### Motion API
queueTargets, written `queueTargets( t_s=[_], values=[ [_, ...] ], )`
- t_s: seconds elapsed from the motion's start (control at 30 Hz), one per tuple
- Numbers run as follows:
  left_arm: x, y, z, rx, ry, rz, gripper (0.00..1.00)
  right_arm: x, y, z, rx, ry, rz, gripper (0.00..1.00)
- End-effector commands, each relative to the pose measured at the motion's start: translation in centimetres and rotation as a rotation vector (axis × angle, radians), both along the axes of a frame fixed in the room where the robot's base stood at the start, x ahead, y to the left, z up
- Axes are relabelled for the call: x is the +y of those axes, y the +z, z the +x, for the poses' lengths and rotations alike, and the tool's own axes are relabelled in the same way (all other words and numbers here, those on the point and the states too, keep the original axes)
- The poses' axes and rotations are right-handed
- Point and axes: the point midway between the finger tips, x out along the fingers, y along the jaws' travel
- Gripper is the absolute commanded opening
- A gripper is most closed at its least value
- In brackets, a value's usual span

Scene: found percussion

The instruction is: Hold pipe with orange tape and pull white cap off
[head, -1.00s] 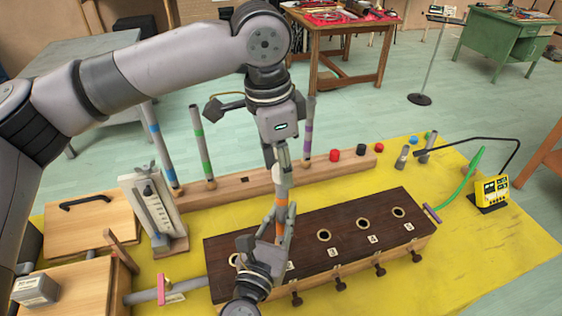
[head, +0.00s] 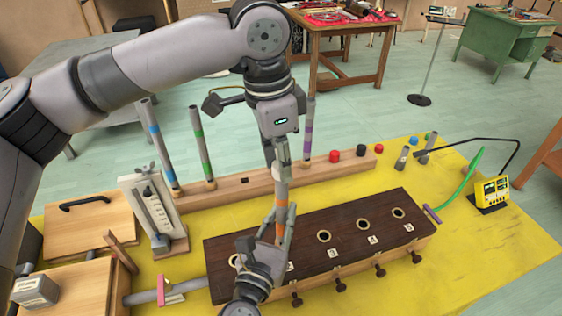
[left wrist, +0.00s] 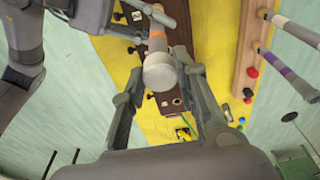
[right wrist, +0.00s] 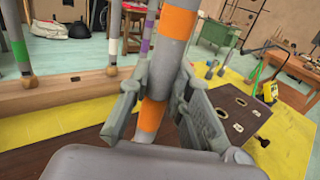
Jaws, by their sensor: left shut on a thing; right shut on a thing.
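The grey pipe (right wrist: 166,72) with orange tape (right wrist: 178,22) stands almost upright between my two grippers. The right wrist view shows two orange bands. My right gripper (head: 280,228) is shut on the pipe, with a finger on each side near the lower band. My left gripper (head: 282,160) is above, pointing down, and shut on the pipe's upper end. In the left wrist view the pale, round white cap (left wrist: 160,74) sits between the fingers, and the orange tape shows below it. The head view does not clearly show the cap or whether it has shifted on the pipe.
A dark wooden box (head: 340,239) with round holes lies below on the yellow table (head: 480,245). Behind, a wooden rack (head: 240,191) holds upright taped pipes. A white gauge stand (head: 153,208) is at left. A yellow meter (head: 491,190) is at right. The right tabletop has free room.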

Motion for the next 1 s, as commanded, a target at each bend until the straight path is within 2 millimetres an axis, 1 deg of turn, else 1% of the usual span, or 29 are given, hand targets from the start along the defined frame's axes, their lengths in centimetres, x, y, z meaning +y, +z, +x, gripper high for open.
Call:
queueTargets(
  t_s=[0.47,0.87,1.0],
  values=[
    [0.0,1.5,0.0,0.0,-0.001,-0.001,0.02,0.0,0.0,0.0,0.001,0.001,0.0,0.0],
    [0.0,1.7,0.0,0.0,-0.001,0.0,0.02,0.0,0.0,0.0,0.001,0.001,0.0,0.0],
    [0.0,2.3,0.0,0.0,0.0,0.0,0.02,0.0,0.0,0.0,0.001,0.001,0.0,0.0]
  ],
)
